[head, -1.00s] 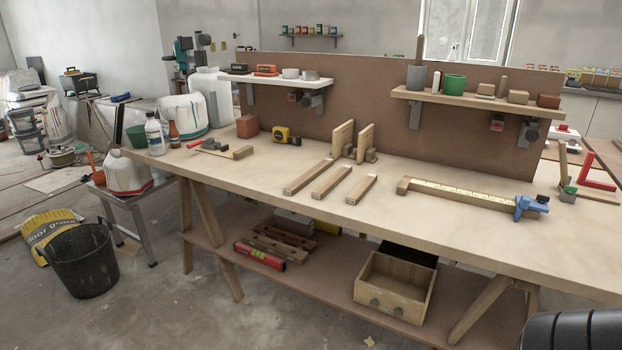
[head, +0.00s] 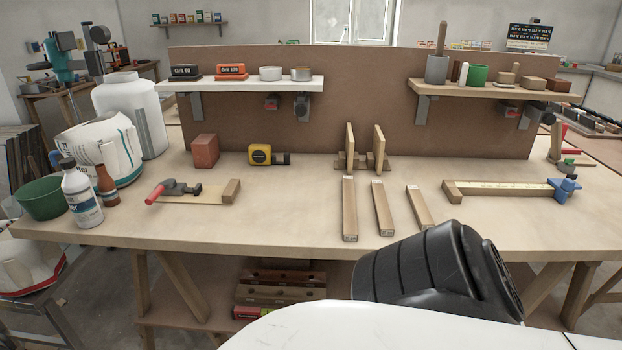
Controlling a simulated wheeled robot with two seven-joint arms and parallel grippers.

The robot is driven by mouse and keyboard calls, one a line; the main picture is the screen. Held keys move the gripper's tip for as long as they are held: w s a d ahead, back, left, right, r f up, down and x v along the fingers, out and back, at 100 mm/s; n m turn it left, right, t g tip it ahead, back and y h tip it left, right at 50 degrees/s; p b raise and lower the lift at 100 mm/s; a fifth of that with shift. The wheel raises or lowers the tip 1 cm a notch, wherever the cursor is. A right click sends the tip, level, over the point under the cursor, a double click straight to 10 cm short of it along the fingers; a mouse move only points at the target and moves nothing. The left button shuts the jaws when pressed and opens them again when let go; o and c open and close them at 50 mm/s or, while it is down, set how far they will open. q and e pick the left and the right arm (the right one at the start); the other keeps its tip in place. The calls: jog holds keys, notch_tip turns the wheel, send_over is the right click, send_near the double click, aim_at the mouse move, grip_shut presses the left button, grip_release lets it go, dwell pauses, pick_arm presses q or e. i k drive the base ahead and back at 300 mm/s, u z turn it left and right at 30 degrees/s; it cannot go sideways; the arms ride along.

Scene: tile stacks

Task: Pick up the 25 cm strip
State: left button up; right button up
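Three wooden strips lie side by side on the workbench (head: 290,225), pointing toward its front edge: a left strip (head: 349,205), a middle strip (head: 382,205) and a right strip (head: 418,205). The left and middle ones have small white labels on their near ends, too small to read, so I cannot tell which is 25 cm. The near end of the right strip is hidden behind a black link of my arm. Right of them lies a wooden measuring board (head: 505,187) with a scale and a blue clamp (head: 565,189). Neither of my grippers is in view.
Two upright wooden pieces (head: 350,146) stand behind the strips. A yellow tape measure (head: 262,154), brick (head: 205,151) and red-handled tool (head: 172,190) lie left. Bottles and a green bowl (head: 40,198) crowd the left end. Shelves (head: 245,86) hang behind. The front middle is clear.

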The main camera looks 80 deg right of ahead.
aim_at(386, 224)
jog(key=i, duration=0.4)
jog(key=z, duration=0.85)
